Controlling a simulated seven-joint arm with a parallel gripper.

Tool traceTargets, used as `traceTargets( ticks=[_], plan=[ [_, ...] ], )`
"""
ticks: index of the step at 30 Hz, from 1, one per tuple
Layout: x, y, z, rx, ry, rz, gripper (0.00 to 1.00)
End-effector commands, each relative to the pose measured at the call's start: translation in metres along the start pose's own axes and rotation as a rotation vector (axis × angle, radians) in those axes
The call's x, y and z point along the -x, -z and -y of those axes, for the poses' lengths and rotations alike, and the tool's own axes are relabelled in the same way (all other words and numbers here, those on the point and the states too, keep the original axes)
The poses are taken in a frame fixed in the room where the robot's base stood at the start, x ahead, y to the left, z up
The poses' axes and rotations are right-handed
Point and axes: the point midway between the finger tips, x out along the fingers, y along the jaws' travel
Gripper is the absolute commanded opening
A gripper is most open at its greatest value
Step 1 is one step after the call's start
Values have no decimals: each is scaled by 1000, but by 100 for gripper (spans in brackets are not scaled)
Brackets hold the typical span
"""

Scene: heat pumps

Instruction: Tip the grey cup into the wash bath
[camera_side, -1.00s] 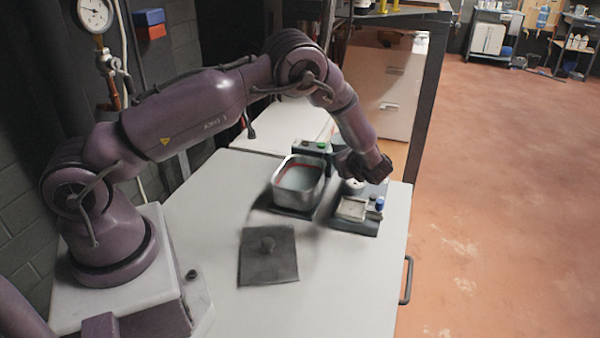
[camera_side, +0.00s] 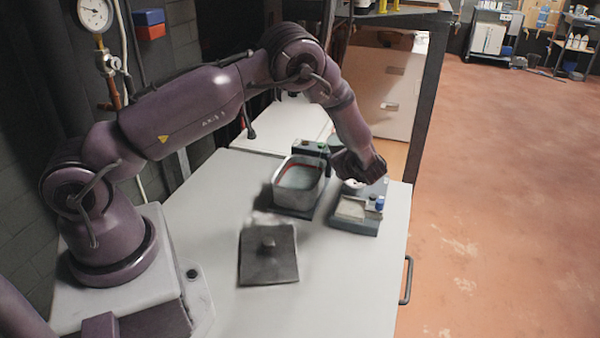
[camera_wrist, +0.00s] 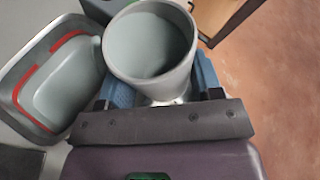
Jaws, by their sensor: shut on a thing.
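The grey cup (camera_wrist: 150,45) fills the top middle of the wrist view, its mouth facing the camera and smooth grey contents inside. My gripper (camera_wrist: 163,84) is shut on it, with a blue finger on each side. The wash bath (camera_side: 298,185) is a metal tub on a dark base, with a red line inside and grey-green liquid. In the wrist view the bath (camera_wrist: 22,92) lies just left of the cup. In the side view my gripper (camera_side: 349,165) is above and right of the bath; the cup is mostly hidden there.
A blue-grey tray (camera_side: 357,226) with a pale block and a blue-capped item stands right of the bath, below my gripper. A dark square lid (camera_side: 268,262) with a knob lies on the bench in front. The bench front (camera_side: 340,290) is clear.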

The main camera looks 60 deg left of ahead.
Motion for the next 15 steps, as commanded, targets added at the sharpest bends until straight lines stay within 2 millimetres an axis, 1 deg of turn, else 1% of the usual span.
traceTargets(
  ticks=[15],
  plan=[
    [1, -7, -2, 45, 18, -3, 30]
  ],
)
